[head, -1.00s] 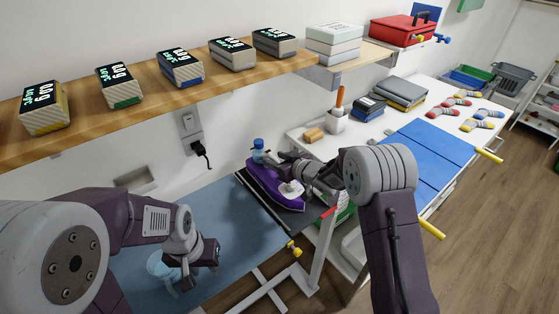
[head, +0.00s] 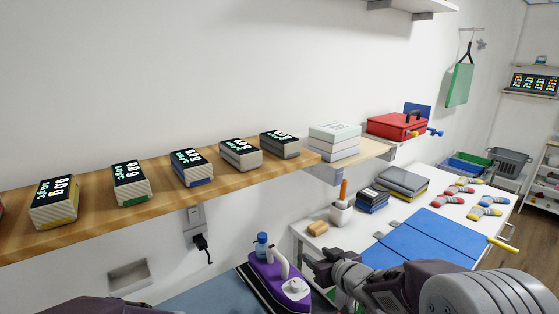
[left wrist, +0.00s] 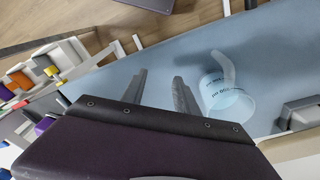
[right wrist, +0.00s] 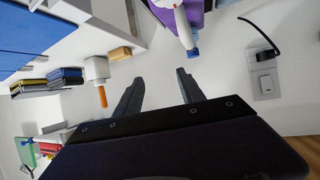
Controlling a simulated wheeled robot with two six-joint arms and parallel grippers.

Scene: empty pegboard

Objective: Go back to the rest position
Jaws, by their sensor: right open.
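My right gripper (head: 318,266) is near the bottom of the head view, to the right of the purple iron (head: 280,284) and apart from it. In the right wrist view its fingers (right wrist: 160,76) are spread with nothing between them. My left gripper is outside the head view. In the left wrist view its fingers (left wrist: 160,76) are spread and empty, above the blue board surface (left wrist: 185,55). A clear cup with a handle (left wrist: 232,106) stands just right of the left fingers.
A wooden shelf (head: 100,223) with several striped display boxes runs along the wall. A white table with blue panels (head: 432,238), socks and books is at the right. An orange-handled tool stands in a white holder (head: 341,214). A black plug (head: 201,242) hangs from the wall socket.

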